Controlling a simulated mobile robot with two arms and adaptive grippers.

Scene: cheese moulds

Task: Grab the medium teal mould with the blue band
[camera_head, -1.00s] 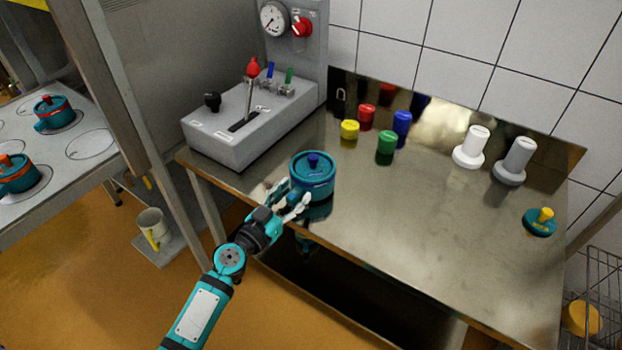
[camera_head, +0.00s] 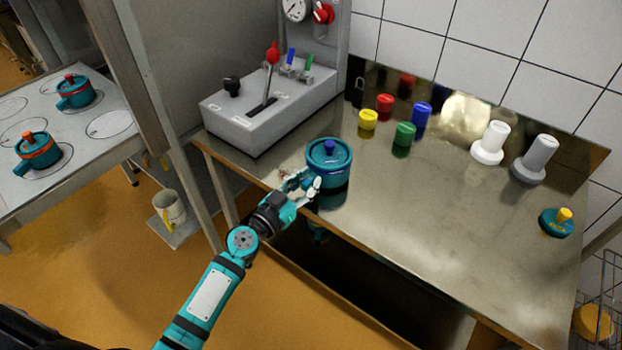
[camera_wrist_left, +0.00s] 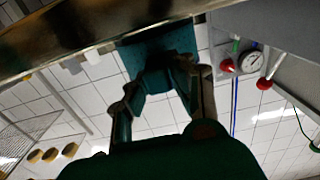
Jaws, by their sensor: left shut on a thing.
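The teal mould with the blue knob (camera_head: 329,165) is upright at the front edge of the steel table, left of its middle. Its blue knob is on top, and I cannot make out a band clearly. My left gripper (camera_head: 303,181) is at the mould's front left side, shut on what looks like its handle, which the fingers mostly hide. In the left wrist view the teal mould (camera_wrist_left: 160,42) is dark and lies between the fingertips (camera_wrist_left: 160,75). I cannot tell whether the mould still touches the table. My right gripper is not in view.
The steel table (camera_head: 440,220) is bare right of the mould. Orange-banded moulds (camera_head: 38,152) are at left.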

